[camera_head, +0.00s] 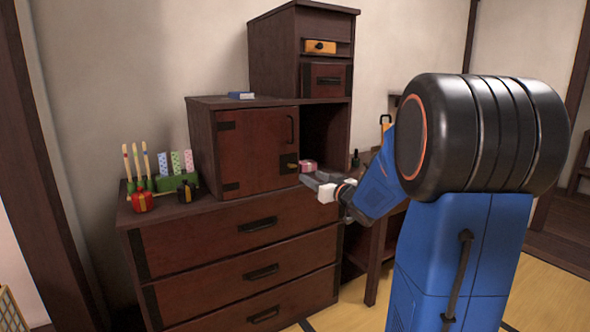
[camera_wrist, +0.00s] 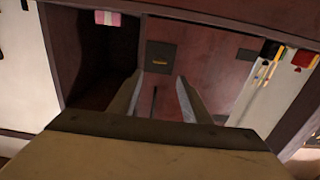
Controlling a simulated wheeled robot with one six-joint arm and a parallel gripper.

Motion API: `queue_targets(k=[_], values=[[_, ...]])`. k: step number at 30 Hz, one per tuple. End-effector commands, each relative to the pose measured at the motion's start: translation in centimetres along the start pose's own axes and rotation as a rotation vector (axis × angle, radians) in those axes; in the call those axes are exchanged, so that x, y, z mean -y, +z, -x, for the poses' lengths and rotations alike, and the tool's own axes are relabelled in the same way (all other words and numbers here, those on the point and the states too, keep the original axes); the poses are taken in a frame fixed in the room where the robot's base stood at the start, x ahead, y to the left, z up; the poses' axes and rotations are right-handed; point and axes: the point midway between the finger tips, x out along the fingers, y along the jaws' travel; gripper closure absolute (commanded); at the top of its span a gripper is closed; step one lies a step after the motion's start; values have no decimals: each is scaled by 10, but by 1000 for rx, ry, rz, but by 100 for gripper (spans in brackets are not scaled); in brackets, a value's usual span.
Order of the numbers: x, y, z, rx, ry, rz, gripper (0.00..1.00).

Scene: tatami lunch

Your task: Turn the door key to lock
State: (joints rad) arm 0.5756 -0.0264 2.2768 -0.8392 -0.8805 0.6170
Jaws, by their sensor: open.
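The door key (camera_head: 292,166) is a small brass-coloured piece on a black lock plate at the lower right of the cabinet door (camera_head: 255,150). The door is shut and reddish brown, with a dark vertical handle (camera_head: 291,130) above the key. In the wrist view the key (camera_wrist: 159,62) lies flat across its dark plate, beyond my fingertips. My gripper (camera_head: 312,180) is just right of the key in the head view and apart from it. In the wrist view its two fingers (camera_wrist: 160,82) are spread with nothing between them.
An open compartment (camera_head: 325,135) is right of the door, with a pink item (camera_head: 308,166) at its bottom. Drawers (camera_head: 255,265) lie below.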

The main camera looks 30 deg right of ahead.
Motion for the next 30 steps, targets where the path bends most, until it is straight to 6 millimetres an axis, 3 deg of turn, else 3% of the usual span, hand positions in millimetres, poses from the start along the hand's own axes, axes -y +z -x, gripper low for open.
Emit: queue_targets(k=[18, 24, 30], values=[[0, 0, -105, 1, 0, 0, 56], [0, 0, -121, 0, 1, 0, 56], [0, 0, -125, 0, 2, -1, 56]])
